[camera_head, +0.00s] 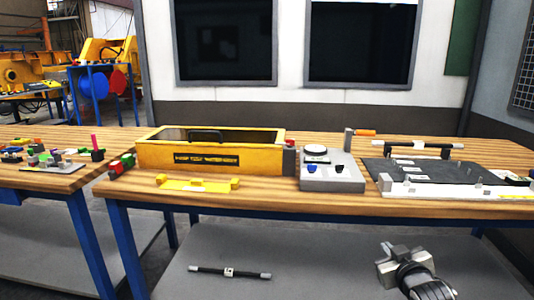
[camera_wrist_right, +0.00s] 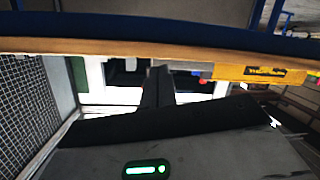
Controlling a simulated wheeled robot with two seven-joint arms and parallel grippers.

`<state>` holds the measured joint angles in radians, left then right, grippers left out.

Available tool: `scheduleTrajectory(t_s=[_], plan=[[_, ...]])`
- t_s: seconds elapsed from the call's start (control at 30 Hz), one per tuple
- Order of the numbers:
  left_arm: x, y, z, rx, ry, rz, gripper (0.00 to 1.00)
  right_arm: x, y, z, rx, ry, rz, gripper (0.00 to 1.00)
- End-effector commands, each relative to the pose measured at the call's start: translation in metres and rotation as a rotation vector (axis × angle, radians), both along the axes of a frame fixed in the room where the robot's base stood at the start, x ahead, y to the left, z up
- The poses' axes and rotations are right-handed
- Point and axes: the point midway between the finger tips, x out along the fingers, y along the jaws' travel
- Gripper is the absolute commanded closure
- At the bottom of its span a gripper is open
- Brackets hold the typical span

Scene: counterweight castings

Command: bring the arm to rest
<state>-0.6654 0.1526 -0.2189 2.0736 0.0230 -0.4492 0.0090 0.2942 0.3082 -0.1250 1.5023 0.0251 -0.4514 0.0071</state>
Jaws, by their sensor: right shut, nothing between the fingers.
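My right gripper (camera_head: 393,255) shows at the lower right of the head view, in front of the grey lower shelf and lower in the picture than the bench top. It is shut with nothing between its fingers. In the right wrist view its dark fingers (camera_wrist_right: 156,88) stand together at the middle, with the bench edge behind them. No object touches it in the head view. My left gripper is not in view.
The wooden bench (camera_head: 270,205) carries a yellow box (camera_head: 210,158), a yellow bracket (camera_head: 197,184), a grey control unit (camera_head: 332,178) and a dark plate fixture (camera_head: 425,172). A dark rod (camera_head: 230,272) lies on the lower shelf (camera_head: 310,265). Bare shelf lies between rod and gripper.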

Motion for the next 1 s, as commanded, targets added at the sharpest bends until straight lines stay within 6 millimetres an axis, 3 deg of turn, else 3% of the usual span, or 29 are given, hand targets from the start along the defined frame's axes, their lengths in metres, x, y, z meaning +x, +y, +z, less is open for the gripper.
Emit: scheduleTrajectory(t_s=[0.03,0.17,0.3,0.4,0.53,0.7,1.0], plan=[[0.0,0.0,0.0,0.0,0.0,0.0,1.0,-0.019,0.013,-0.023,0.011,0.033,0.02,1.0],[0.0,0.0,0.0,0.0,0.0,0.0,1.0,-0.075,0.049,-0.073,0.05,0.117,0.073,1.0],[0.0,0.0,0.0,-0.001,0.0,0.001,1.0,-0.159,0.091,-0.121,0.119,0.225,0.127,1.0],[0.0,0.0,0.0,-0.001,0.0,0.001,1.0,-0.22,0.116,-0.141,0.177,0.299,0.152,1.0],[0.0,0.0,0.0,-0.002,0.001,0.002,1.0,-0.281,0.139,-0.15,0.241,0.372,0.164,1.0],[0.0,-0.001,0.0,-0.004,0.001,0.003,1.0,-0.317,0.15,-0.149,0.283,0.415,0.166,1.0],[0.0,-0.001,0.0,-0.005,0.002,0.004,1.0,-0.321,0.152,-0.15,0.288,0.421,0.166,1.0]])
